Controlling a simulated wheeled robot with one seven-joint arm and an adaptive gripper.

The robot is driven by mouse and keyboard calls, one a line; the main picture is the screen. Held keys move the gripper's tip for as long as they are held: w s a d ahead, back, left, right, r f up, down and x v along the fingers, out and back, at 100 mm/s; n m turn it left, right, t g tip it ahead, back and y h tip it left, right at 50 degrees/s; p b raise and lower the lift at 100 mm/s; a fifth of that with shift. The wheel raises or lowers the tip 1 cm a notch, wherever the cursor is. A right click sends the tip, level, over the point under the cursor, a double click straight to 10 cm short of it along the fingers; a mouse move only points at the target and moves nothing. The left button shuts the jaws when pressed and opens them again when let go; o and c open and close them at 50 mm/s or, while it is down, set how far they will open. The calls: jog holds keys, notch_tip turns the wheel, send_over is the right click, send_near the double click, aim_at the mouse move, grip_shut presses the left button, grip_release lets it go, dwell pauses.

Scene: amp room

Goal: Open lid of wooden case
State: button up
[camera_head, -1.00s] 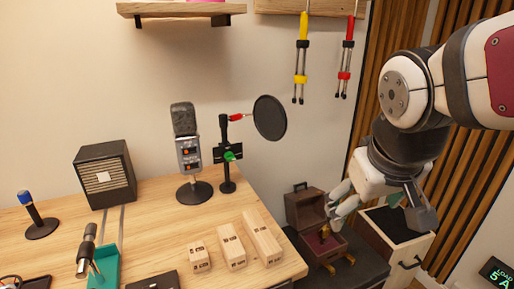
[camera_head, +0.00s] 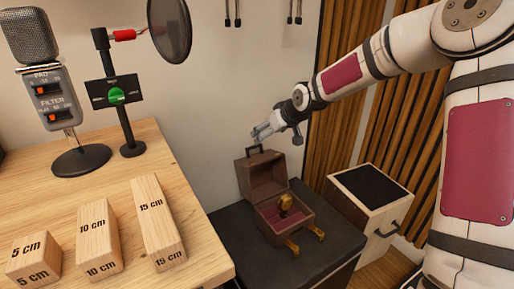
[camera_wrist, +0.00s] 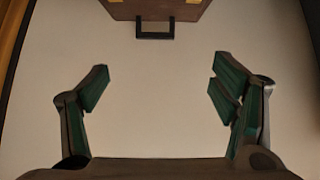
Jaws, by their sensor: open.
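The brown wooden case (camera_head: 288,228) stands on a dark cabinet, with a red lining and a gold object inside. Its lid (camera_head: 264,178) is raised, standing open at the back. A black handle (camera_head: 253,150) sits on the lid's top edge. My gripper (camera_head: 256,135) is just above the handle, near the wall. In the wrist view my gripper (camera_wrist: 160,85) is open with nothing between its green-padded fingers. The lid edge (camera_wrist: 160,8) and its handle (camera_wrist: 154,35) show at the top there, beyond the fingertips.
The dark cabinet top (camera_head: 325,262) is clear in front of the case. A wooden box with a black top (camera_head: 370,185) stands to the right. A wooden desk (camera_head: 195,245) at left holds labelled blocks (camera_head: 160,225) and a microphone (camera_head: 48,75). The wall is close behind the lid.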

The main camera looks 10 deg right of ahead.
aim_at(254, 146)
jog(key=b+x, duration=0.1)
jog(key=x, duration=0.4)
jog(key=b+x, duration=0.2)
jog(key=x, duration=0.3)
jog(key=w+b+x, duration=0.1)
jog(key=x, duration=0.4)
jog(key=shift+s+d+r+b, duration=0.1)
jog(key=shift+d+r+b, duration=0.2)
jog(key=shift+d+b, duration=0.05)
jog(key=shift+c, duration=0.2)
jog(key=c, duration=1.6)
jog(key=s+p, duration=0.1)
jog(key=s+d+r+p, duration=0.1)
jog(key=s+r+p, duration=0.1)
jog(key=s, duration=0.1)
jog(key=shift+s+d+r, duration=0.15)
jog(key=shift+d, duration=0.05)
jog(key=shift+c, duration=0.2)
jog(key=shift+s+f, duration=0.1)
jog(key=shift+f, duration=0.1)
